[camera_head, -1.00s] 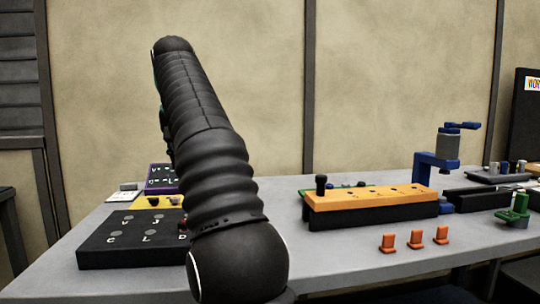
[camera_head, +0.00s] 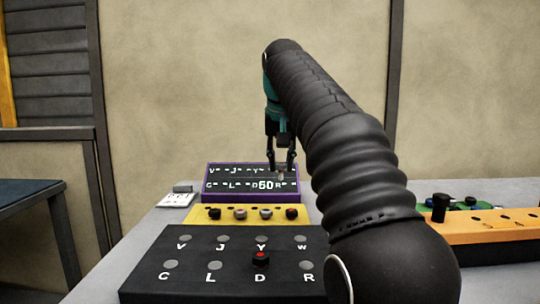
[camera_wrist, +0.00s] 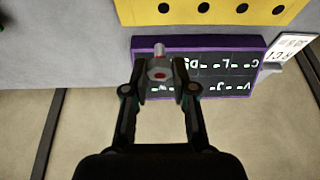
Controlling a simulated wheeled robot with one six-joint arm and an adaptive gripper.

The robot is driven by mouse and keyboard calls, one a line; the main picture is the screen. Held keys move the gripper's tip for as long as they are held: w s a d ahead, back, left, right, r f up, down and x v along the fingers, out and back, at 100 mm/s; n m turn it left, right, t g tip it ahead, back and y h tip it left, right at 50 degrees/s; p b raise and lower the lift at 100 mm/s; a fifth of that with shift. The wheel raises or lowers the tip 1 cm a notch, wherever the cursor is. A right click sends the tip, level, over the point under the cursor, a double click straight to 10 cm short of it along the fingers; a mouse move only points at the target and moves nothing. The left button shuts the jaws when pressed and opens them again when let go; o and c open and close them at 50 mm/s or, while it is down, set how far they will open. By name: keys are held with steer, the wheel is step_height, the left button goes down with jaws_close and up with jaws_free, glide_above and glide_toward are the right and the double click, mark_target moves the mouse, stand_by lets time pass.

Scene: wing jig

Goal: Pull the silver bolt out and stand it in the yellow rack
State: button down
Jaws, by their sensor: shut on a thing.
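My gripper (camera_head: 281,166) hangs over the purple-edged dark panel (camera_head: 223,171) at the back of the bench. In the wrist view, its two fingers (camera_wrist: 160,90) are shut on a silver hex-headed bolt (camera_wrist: 159,70) with a pinkish end. The bolt also shows small between the fingertips in the head view (camera_head: 281,176). Whether it touches the panel is not clear. The yellow rack (camera_head: 203,216) lies in front of that panel, with several dark or metallic round things along it. The wrist view shows a row of dark round spots on the yellow rack (camera_wrist: 184,17).
A black lettered block (camera_head: 190,284) with grey discs and one red-topped black knob (camera_head: 260,259) stands nearest. A white card (camera_head: 176,200) lies at the left. An orange block (camera_head: 460,230) with a black knob is at the right, partly behind my arm.

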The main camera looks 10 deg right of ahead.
steer(key=shift+w+a+f, duration=0.15)
steer(key=shift+w, duration=0.1)
steer(key=shift+f, duration=0.15)
steer(key=b, duration=0.2)
glide_above(277, 206)
steer(key=s, duration=0.1)
steer(key=f, duration=0.5)
steer(key=shift+s+a, duration=0.1)
steer(key=shift+s, duration=0.1)
steer(key=shift+f+b, duration=0.5)
steer(key=shift+b, duration=0.05)
steer(key=shift+f, duration=0.15)
steer(key=shift+s+f+b, duration=0.1)
steer(key=shift+f+b, duration=0.55)
steer(key=shift+f, duration=0.4)
steer(key=c, duration=0.9)
jaws_free()
steer(key=shift+o, duration=0.2)
